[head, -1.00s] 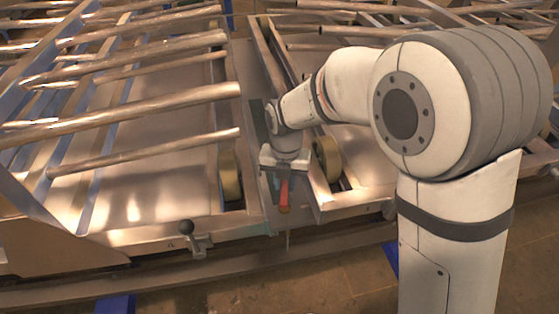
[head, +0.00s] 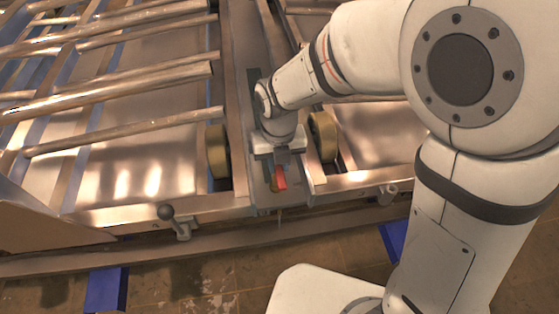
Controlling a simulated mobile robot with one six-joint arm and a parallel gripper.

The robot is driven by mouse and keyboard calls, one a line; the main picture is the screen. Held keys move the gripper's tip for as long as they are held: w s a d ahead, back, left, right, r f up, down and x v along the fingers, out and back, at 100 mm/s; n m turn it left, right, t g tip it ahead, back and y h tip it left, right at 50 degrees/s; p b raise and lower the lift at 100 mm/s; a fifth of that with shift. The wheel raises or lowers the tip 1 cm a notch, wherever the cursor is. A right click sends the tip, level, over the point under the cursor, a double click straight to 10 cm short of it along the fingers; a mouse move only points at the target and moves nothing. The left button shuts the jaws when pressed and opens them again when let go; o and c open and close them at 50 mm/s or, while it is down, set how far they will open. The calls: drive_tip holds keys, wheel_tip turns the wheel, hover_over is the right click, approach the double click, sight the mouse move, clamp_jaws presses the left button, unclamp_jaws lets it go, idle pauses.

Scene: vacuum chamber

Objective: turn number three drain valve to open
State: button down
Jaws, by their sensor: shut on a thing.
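A red valve handle (head: 280,178) shows at the lower front of the metal channel between two yellowish rollers. My gripper (head: 279,163) points down over it and is shut on it. The handle's upper part is hidden by the jaws, and only its near end shows. A yellowish brass-coloured part shows beside the red handle. No number can be read on the valve, so I cannot tell which one it is by label.
Rollers stand left (head: 216,150) and right (head: 322,137) of my gripper. Metal tubes (head: 110,95) run across the left side. Blue feet (head: 107,290) stand on the brown tiled floor.

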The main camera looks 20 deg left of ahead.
sight(279, 168)
drive_tip(key=shift+w, duration=0.1)
drive_tip(key=c, duration=1.5)
unclamp_jaws()
drive_tip(key=shift+w, duration=0.1)
drive_tip(key=shift+o, duration=1.1)
wheel_tip(279, 168, up, 8)
drive_tip(key=shift+f+p, duration=0.1)
drive_tip(key=shift+p, duration=0.9)
drive_tip(key=shift+f, duration=0.1)
